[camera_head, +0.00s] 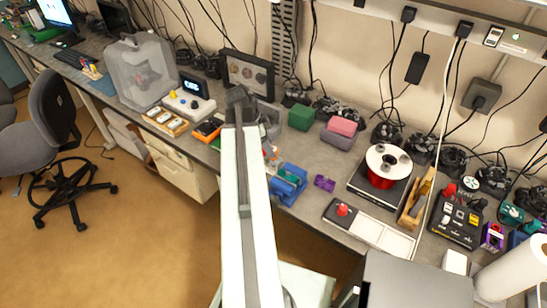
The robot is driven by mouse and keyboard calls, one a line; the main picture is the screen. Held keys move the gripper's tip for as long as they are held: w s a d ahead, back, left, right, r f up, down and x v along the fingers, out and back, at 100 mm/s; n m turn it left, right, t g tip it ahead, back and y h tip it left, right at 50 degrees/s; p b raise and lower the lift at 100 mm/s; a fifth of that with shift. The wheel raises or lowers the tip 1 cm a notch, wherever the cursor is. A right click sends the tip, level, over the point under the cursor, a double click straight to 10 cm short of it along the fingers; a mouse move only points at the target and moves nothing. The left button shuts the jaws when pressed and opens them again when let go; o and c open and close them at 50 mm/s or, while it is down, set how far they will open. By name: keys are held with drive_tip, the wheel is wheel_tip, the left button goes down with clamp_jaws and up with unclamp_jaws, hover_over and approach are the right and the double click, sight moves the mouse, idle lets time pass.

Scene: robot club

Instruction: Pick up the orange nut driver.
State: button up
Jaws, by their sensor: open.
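I cannot clearly make out the orange nut driver. A small orange shape (271,153) shows on the bench just right of my arm, partly hidden and too small to identify. An orange and dark flat item (208,129) lies left of my arm; its kind is unclear. My pale arm reaches from the bottom of the view over the bench. My gripper (239,94) is the dark end at its tip, small and seen from behind. It is open, apart from the small orange shape, with nothing visible in it.
The grey bench (300,165) runs along the wall. Near my arm are a blue holder (288,182), a purple part (324,183), a green box (301,117) and a wooden tray (166,121). A red spool (386,166) stands right. An office chair (55,130) stands left.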

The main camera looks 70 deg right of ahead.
drive_tip(key=b+x, duration=0.3)
drive_tip(key=x, duration=0.2)
drive_tip(key=shift+w+d+b, duration=0.1)
drive_tip(key=shift+w+b, duration=0.05)
drive_tip(key=shift+b, duration=0.25)
drive_tip(key=shift+r, duration=0.2)
drive_tip(key=shift+c, duration=0.4)
clamp_jaws()
drive_tip(key=shift+r+p, duration=0.1)
drive_tip(key=shift+p, duration=0.2)
wheel_tip(320, 180, up, 10)
drive_tip(key=p, duration=1)
